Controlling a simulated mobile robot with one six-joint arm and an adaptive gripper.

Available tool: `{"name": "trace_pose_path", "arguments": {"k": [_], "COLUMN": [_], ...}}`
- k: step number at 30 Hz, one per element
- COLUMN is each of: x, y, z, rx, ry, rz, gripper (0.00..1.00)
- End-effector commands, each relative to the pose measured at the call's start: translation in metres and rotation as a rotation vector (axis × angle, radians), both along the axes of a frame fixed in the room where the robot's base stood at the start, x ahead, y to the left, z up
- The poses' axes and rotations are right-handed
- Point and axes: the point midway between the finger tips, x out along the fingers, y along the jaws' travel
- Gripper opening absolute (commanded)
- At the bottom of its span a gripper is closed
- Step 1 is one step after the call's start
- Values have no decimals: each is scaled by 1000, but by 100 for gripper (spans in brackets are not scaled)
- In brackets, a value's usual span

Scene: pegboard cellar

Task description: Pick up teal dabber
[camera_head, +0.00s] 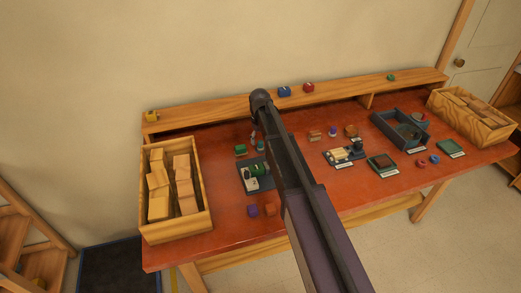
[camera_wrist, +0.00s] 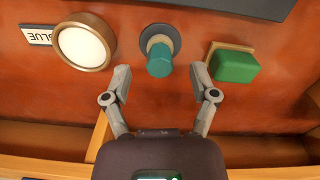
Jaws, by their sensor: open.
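The teal dabber (camera_wrist: 159,60) shows in the wrist view as a teal cylinder with a dark round part behind it, on the red-orange tabletop. My gripper (camera_wrist: 160,77) is open and empty, with one fingertip to each side of the dabber's near end in the picture. I cannot tell how much height separates them. In the head view, my arm covers much of this area, and I cannot surely make out the dabber there.
In the wrist view, a green block (camera_wrist: 236,66) on a wooden base lies close right of the dabber, and a round wood-rimmed white pad (camera_wrist: 84,44) lies left. The head view shows a wooden crate of blocks (camera_head: 205,205), a dark tray (camera_head: 383,122) and a raised back shelf (camera_head: 220,113).

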Motion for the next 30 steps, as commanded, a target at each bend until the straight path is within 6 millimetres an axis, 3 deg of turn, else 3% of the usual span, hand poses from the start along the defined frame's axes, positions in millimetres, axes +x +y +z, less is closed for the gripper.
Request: {"name": "trace_pose_path", "arguments": {"k": [8,29,30], "x": [0,0,0], "y": [0,0,0], "z": [-20,-20,-20], "rx": [0,0,0], "ry": [1,1,1], "rz": [0,0,0], "gripper": [75,75,63]}}
